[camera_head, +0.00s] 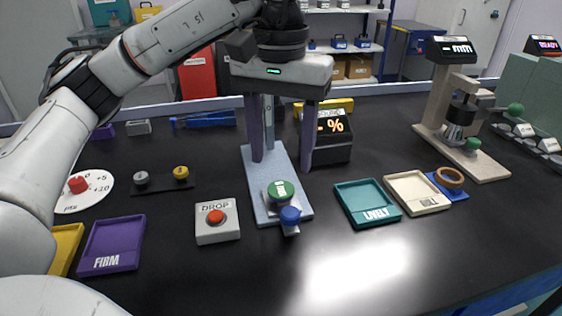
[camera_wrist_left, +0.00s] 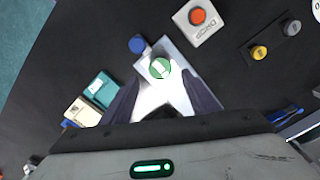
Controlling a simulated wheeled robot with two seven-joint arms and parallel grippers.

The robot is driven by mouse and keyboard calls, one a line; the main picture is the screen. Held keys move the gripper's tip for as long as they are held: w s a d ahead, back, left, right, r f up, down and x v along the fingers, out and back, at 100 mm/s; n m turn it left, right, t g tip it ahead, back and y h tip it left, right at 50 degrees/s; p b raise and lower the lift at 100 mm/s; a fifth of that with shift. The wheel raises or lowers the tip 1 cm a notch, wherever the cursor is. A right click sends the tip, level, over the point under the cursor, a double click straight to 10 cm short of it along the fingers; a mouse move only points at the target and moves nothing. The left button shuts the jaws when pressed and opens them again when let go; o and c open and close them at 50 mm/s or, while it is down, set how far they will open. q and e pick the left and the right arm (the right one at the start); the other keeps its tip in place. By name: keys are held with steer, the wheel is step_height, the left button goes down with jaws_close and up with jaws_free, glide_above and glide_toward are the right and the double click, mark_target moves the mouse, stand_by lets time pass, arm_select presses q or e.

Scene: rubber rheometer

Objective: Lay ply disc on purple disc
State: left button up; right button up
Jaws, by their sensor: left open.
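A green round disc (camera_head: 281,189) with a pale mark lies on the front of a light blue-grey stand (camera_head: 262,212). It also shows in the left wrist view (camera_wrist_left: 160,69). I cannot tell whether this is the ply disc. No purple disc can be made out in either view. My left gripper (camera_head: 280,165) points down over the stand, open, its two dark purple fingers apart with nothing seen between them. In the left wrist view its fingertips (camera_wrist_left: 160,78) lie on either side of the green disc. My right gripper is not in view.
A blue knob (camera_head: 290,215) stands at the stand's front. A DROP button box (camera_head: 218,232) and purple FIRM tray (camera_head: 112,255) lie left. Teal LIVELY (camera_head: 367,212) and cream (camera_head: 417,201) trays lie right. A percent display (camera_head: 332,140) stands behind. The front table is clear.

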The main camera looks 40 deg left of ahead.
arm_select(q)
step_height(320, 180, up, 6)
steer(key=p, duration=0.2)
steer(key=shift+r, duration=0.2)
